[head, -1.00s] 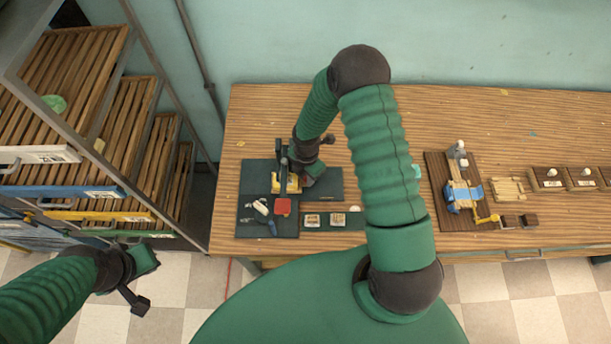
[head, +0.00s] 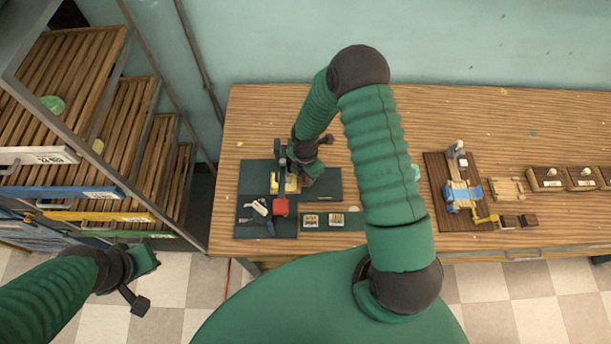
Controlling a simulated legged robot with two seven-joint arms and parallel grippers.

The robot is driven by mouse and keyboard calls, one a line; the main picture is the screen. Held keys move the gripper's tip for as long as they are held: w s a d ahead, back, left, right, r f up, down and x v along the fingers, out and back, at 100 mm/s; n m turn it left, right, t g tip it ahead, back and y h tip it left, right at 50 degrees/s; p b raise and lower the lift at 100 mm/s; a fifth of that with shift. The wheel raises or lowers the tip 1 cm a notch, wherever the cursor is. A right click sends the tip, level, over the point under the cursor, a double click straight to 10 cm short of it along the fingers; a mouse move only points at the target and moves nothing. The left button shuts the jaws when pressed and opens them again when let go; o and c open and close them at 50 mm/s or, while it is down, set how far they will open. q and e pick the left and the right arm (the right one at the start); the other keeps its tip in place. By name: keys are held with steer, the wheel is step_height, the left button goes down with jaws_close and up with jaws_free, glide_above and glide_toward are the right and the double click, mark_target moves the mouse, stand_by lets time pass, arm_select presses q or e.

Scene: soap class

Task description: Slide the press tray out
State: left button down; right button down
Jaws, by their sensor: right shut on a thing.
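The small press (head: 274,183), with a dark upright and yellow parts, stands on the dark mat at the left part of the table. My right gripper (head: 295,168) reaches down at the press from above right and is shut on a part of it. My wrist and the upright hide the fingertips, so I cannot tell exactly which part is held. A pale yellow piece (head: 291,186) shows low in the press, just under the gripper; it may belong to the tray. My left gripper (head: 143,281) is open and empty, left of the table and away from the press.
A slatted rack (head: 70,65) stands at the left. A blue-and-yellow device (head: 461,195) and wooden blocks (head: 547,180) sit farther right. Bare tabletop (head: 260,115) lies behind the mat.

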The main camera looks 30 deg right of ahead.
steer(key=shift+w+d, duration=0.1)
steer(key=shift+w, duration=0.1)
stand_by(0.3)
steer(key=s+d+p, duration=0.1)
steer(key=s+d, duration=0.1)
steer(key=d, duration=0.1)
steer(key=s+d+p, duration=0.1)
steer(key=s+d, duration=0.1)
steer(key=d, duration=0.2)
steer(key=s+d+p, duration=0.1)
steer(key=s+d, duration=0.1)
steer(key=d, duration=0.2)
steer(key=shift+s+r, duration=0.1)
steer(key=shift+s, duration=0.15)
steer(key=shift+w+a, duration=0.1)
steer(key=shift+a, duration=0.15)
steer(key=c, duration=1.5)
jaws_free()
steer(key=shift+s+d, duration=0.2)
steer(key=shift+d, duration=0.15)
steer(key=shift+d+r, duration=0.1)
steer(key=shift+r, duration=0.05)
step_height(320, 180, up, 16)
